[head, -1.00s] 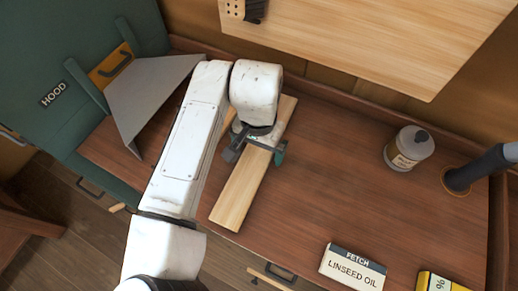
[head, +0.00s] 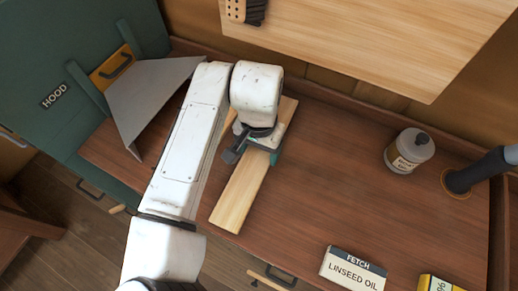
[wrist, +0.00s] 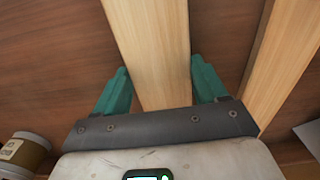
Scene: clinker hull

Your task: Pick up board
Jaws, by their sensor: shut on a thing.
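The board (head: 242,195) is a long, pale wooden plank on the reddish-brown bench top, running diagonally below my gripper. My gripper (head: 253,152) is over its upper half, with one finger on each side of it. In the wrist view, the board (wrist: 150,40) passes between the two teal fingers (wrist: 161,88), which are shut against its long edges. The board's far part is partly hidden by my gripper and wrist. I cannot see any clear gap between board and bench.
A second pale wooden strip (wrist: 290,60) lies beside the board, mostly hidden by my arm in the head view. A grey metal sheet (head: 150,95) is left. A grey tin (head: 409,151) and linseed oil box (head: 352,269) stand right. The bench's middle right is clear.

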